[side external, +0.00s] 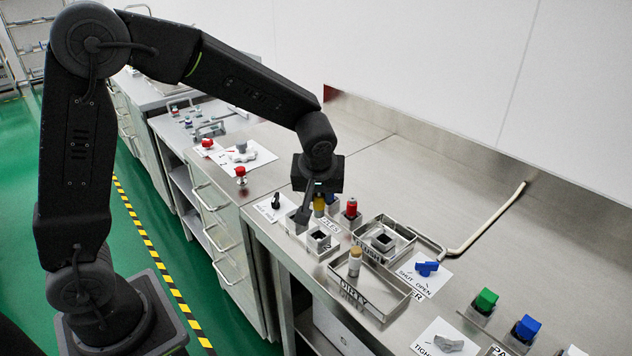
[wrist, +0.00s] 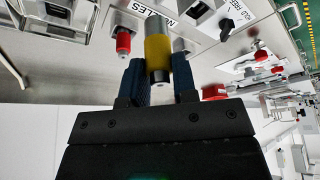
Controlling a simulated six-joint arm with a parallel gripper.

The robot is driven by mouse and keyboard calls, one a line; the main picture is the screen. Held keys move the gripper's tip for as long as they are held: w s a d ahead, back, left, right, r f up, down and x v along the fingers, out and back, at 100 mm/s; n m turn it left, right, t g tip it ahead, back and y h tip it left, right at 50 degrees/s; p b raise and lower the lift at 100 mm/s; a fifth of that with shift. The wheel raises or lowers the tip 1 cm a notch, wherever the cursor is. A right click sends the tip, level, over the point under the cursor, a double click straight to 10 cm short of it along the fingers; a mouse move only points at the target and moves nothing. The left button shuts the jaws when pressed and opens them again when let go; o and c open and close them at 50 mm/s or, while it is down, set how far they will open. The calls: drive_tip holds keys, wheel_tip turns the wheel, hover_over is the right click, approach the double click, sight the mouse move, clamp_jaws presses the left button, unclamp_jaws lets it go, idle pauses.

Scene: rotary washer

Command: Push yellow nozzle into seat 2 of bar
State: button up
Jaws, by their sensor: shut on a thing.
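The yellow nozzle (wrist: 158,48) is between the two dark blue fingers of my gripper (wrist: 159,72) in the wrist view, and the gripper is shut on it. Its grey end points away from the gripper, towards the bench and the NOZZLES label. In the side view the yellow nozzle (side external: 319,206) shows below my gripper (side external: 313,204), partly covered by a finger. It is close to the nozzle card; I cannot tell whether it still touches its holder. I cannot clearly make out the bar or its seat 2 in either view.
A red nozzle (side external: 351,208) stands right beside the yellow one, with a bluish one partly hidden behind. Grey square blocks (side external: 318,240), a square tray (side external: 408,238) and the DIRTY tray (side external: 395,305) with a tan bottle (side external: 354,262) are nearby. A blue valve handle (side external: 427,268) lies right.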

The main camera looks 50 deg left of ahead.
sight(319, 216)
drive_tip(key=shift+f, duration=3.1)
drive_tip(key=shift+f, duration=0.55)
drive_tip(key=o, duration=1)
drive_tip(key=shift+r, duration=0.1)
drive_tip(key=v, duration=1.3)
drive_tip(key=s+r+m+h, duration=0.1)
drive_tip(key=s+r+m, duration=0.1)
drive_tip(key=s, duration=0.4)
drive_tip(key=s+a+r+m+t+h, duration=0.1)
drive_tip(key=s+r+m, duration=0.1)
drive_tip(key=s+m, duration=0.2)
drive_tip(key=s+a+r+m+t+h, duration=0.1)
drive_tip(key=s+r+m, duration=0.1)
drive_tip(key=s, duration=0.6)
drive_tip(key=shift+s+a+r+m, duration=0.1)
drive_tip(key=shift+s+r+m, duration=0.05)
drive_tip(key=shift+s+m, duration=0.3)
